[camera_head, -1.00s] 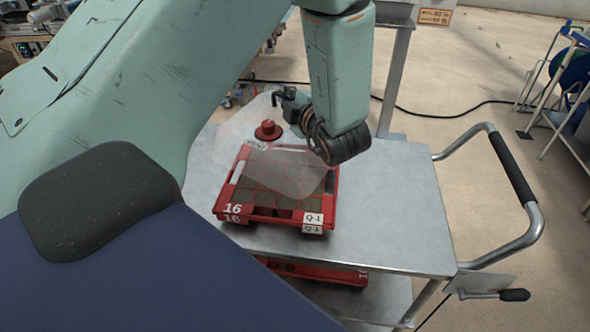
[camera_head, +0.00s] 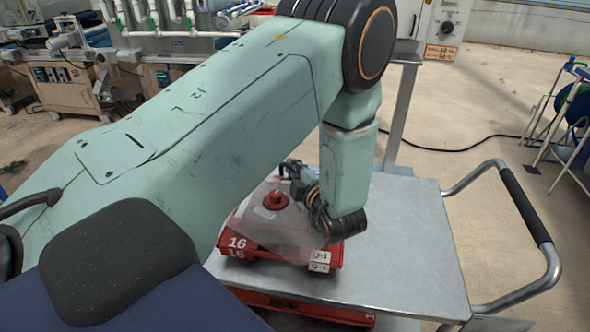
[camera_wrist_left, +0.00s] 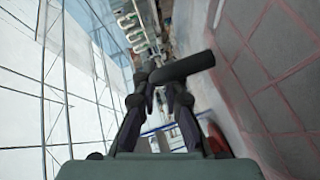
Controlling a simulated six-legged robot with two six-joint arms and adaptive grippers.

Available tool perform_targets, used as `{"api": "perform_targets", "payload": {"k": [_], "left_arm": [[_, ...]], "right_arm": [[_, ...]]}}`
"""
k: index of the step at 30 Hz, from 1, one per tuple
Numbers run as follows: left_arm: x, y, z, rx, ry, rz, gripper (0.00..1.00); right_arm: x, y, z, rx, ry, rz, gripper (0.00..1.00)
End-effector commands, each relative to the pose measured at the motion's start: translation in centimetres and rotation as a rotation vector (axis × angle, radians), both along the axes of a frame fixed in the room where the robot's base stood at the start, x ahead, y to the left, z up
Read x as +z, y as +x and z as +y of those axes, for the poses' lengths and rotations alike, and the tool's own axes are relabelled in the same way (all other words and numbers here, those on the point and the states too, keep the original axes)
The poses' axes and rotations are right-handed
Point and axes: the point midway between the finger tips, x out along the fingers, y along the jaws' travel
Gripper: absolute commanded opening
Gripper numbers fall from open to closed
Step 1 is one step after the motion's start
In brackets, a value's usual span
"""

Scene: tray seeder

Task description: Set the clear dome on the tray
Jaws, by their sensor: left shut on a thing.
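The clear dome (camera_head: 262,232), a see-through cover with a red knob (camera_head: 275,200), is over the red tray (camera_head: 290,250) on the metal cart. The dome looks tilted, and I cannot tell whether it touches the tray rim. The tray bears "16" and white labels at its front. My left gripper (camera_head: 290,168) is at the dome's far side, shut on it; the wrist hides part of the hold. In the left wrist view the fingers (camera_wrist_left: 160,80) close at a dark bar, with the clear pane (camera_wrist_left: 265,80) at right. My right gripper is not in view.
The metal cart top (camera_head: 400,240) is clear to the right of the tray, with a curved push handle (camera_head: 535,225) beyond it. Another red tray (camera_head: 300,305) is below the cart top. A grey post (camera_head: 402,110) stands behind the cart.

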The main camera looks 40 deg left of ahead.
Motion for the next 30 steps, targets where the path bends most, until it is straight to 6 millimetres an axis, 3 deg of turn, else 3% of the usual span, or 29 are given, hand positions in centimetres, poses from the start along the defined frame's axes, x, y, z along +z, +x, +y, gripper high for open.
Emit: {"api": "perform_targets", "payload": {"k": [8, 9, 17, 30], "left_arm": [[-0.38, 0.16, -0.06, 0.0, 0.001, 0.0, 0.0], [-0.4, 0.15, -0.06, -0.001, 0.0, 0.001, 0.11], [-0.31, 0.13, -0.05, 0.0, 0.0, 0.001, 0.32], [0.26, 0.06, -0.31, -0.003, 0.002, 0.002, 0.32]], "right_arm": [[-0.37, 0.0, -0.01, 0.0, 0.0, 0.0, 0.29], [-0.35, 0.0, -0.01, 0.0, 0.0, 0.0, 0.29], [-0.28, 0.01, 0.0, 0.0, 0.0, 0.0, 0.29], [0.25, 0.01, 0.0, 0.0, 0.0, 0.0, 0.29]]}}
